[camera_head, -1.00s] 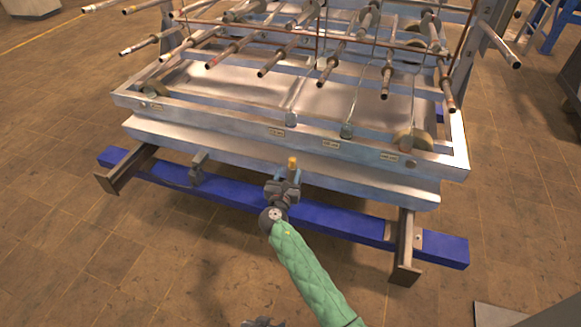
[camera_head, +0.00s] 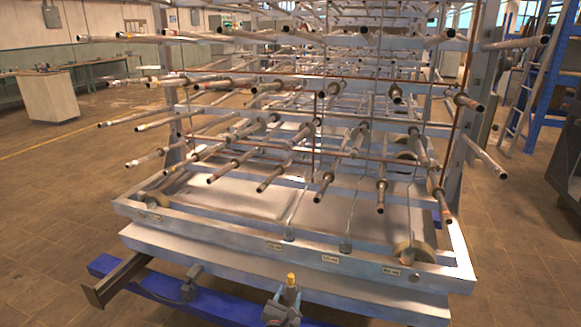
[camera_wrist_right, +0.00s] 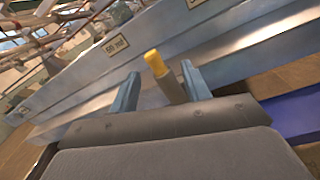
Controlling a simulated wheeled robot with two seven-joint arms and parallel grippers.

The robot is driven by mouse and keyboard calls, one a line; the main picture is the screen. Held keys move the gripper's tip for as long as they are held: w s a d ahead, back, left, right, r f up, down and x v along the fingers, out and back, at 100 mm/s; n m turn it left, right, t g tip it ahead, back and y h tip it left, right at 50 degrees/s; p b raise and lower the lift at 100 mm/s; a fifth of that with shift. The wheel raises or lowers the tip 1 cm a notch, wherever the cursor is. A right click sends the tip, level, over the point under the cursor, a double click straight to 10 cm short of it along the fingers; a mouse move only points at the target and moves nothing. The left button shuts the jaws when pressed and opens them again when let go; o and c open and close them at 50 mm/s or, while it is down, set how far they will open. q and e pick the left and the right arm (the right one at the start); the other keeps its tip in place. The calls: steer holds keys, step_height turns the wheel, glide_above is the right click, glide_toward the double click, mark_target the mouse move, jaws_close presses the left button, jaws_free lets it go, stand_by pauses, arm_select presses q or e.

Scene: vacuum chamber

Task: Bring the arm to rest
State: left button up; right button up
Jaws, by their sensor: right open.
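My right gripper (camera_head: 286,294) is at the bottom middle of the head view, low in front of the metal frame's front edge. In the right wrist view its two blue-grey fingers (camera_wrist_right: 159,70) stand apart, so it is open. A short peg with a yellow tip (camera_wrist_right: 153,60) shows between the fingers; the yellow tip also shows in the head view (camera_head: 291,279). I cannot tell whether the peg touches a finger. The rest of my right arm is below the head picture.
The large metal rack (camera_head: 195,245) with several protruding tubes fills the middle, close beyond the gripper. A blue beam (camera_head: 215,304) runs low beneath its front. A pale cabinet (camera_head: 48,95) stands far left, a blue ladder stand (camera_head: 545,85) far right. Floor is clear at the left.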

steer(key=s+d+r+m+g+y+p, duration=0.2)
steer(key=s+d+r+m+g, duration=0.15)
steer(key=s+m, duration=0.65)
steer(key=s+d+r+m+g+y+p, duration=0.25)
steer(key=s+d+m+g, duration=0.2)
steer(key=s+m, duration=0.5)
steer(key=s+d+r+m+g+y+p, duration=0.25)
steer(key=s+d+m+g, duration=0.2)
steer(key=s+m, duration=0.55)
arm_select(q)
steer(key=s+a+r+g+y+p, duration=0.1)
steer(key=a+r, duration=0.3)
steer(key=r, duration=0.8)
steer(key=s+a+r+g+y+p, duration=0.1)
steer(key=a+r, duration=0.3)
steer(key=r, duration=0.9)
steer(key=shift+s+r+g, duration=0.2)
steer(key=shift+s+g, duration=0.4)
steer(key=shift+s, duration=0.05)
arm_select(e)
steer(key=s+d+f+n+g, duration=0.1)
steer(key=s, duration=0.7)
steer(key=s+d+f+n+g, duration=0.1)
steer(key=s+f, duration=0.1)
steer(key=s, duration=0.6)
steer(key=shift+f+h, duration=0.25)
steer(key=shift+h, duration=0.05)
steer(key=shift+d+g, duration=0.15)
steer(key=shift+g, duration=0.1)
steer(key=shift+c, duration=0.2)
